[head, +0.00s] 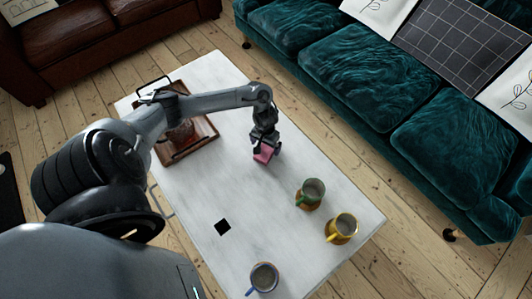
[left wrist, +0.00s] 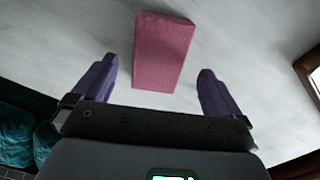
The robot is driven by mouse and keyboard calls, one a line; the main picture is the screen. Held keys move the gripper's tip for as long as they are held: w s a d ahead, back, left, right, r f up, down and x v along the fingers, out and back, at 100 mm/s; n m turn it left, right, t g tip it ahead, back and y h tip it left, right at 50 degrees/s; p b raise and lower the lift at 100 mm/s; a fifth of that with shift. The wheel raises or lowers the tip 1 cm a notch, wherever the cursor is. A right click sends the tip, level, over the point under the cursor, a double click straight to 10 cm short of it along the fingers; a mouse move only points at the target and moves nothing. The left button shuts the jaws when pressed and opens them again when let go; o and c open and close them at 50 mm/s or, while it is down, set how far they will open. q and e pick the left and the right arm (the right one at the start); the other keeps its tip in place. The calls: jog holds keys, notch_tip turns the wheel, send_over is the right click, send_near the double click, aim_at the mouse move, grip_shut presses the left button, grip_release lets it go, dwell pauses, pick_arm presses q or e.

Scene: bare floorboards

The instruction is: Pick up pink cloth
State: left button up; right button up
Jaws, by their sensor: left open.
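The pink cloth (head: 264,153) looks like a small folded block lying on the white table, under my left gripper in the head view. In the left wrist view the pink cloth (left wrist: 163,50) lies ahead of and between the two purple-grey fingers. My left gripper (head: 262,153) hangs just above it, and it also shows in the left wrist view (left wrist: 157,88). The fingers are wide apart with nothing between them gripped. In the head view the gripper partly hides the cloth. My right gripper is not in view.
The white table (head: 255,215) also holds a green mug (head: 312,191), a yellow mug (head: 343,226) and a blue-handled mug (head: 264,277). A wooden tray (head: 205,131) is at the table's far left. A teal sofa (head: 365,75) stands beyond.

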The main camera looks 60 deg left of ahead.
aim_at(266, 150)
pick_arm(q)
notch_tip(266, 150, down, 4)
jog(key=shift+r+b, duration=0.2)
jog(key=shift+b, duration=0.8)
jog(key=shift+w, duration=0.1)
jog(key=shift+c, duration=0.8)
jog(key=c, duration=1.1)
jog(key=shift+o, duration=0.2)
jog(key=shift+r, duration=0.1)
jog(key=shift+r, duration=0.1)
